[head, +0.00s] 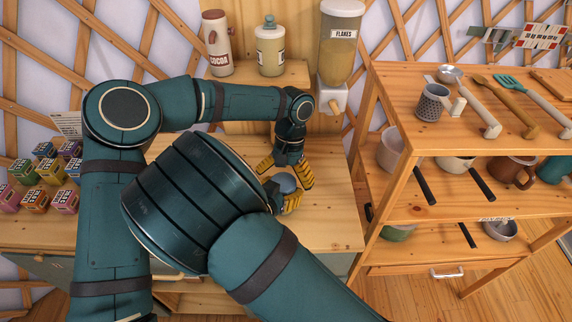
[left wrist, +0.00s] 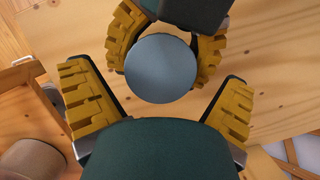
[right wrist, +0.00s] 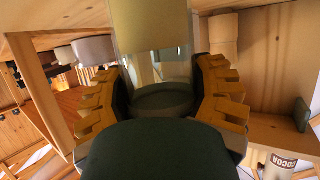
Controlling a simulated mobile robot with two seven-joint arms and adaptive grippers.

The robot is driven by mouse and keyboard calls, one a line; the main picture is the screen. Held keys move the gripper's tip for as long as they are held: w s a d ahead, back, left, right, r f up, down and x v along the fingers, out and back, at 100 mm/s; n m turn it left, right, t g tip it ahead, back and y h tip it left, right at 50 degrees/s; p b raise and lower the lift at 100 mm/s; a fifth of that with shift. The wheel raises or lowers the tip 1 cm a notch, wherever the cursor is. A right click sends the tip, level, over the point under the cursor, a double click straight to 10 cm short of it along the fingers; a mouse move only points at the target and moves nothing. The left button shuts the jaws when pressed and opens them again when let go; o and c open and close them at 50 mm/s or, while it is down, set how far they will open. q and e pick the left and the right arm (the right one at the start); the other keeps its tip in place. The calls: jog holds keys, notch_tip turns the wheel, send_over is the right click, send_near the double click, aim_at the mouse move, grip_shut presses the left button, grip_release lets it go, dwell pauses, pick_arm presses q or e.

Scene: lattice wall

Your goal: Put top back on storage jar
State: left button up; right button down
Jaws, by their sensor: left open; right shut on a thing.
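A round, smooth blue-grey piece (head: 282,183), which looks like the top, is above the wooden counter. In the left wrist view its flat round face (left wrist: 160,68) sits between the yellow fingers of my right gripper (head: 283,194), which is shut on it. In the right wrist view its greyish edge (right wrist: 163,101) shows between the fingers, and a clear glass-like body shows beyond. I cannot tell whether the two are joined. My left gripper (head: 286,168) is open and empty, close above the round piece, fingers apart on either side. My right arm hides part of the counter.
A cocoa jar (head: 217,45), a knobbed jar (head: 270,52) and a flakes dispenser (head: 341,45) stand at the back. Several small boxes (head: 45,172) are at left. A wooden shelf unit (head: 410,150) with kitchenware stands close on the right. Bare counter (head: 335,225) shows beside the grippers.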

pick_arm(q)
jog(key=shift+s+f, duration=0.1)
jog(key=shift+f, duration=0.25)
jog(key=c, duration=1.3)
jog(key=o, duration=1.1)
jog(key=shift+o, duration=0.2)
jog(key=shift+r, duration=2.3)
jog(key=shift+o, duration=0.8)
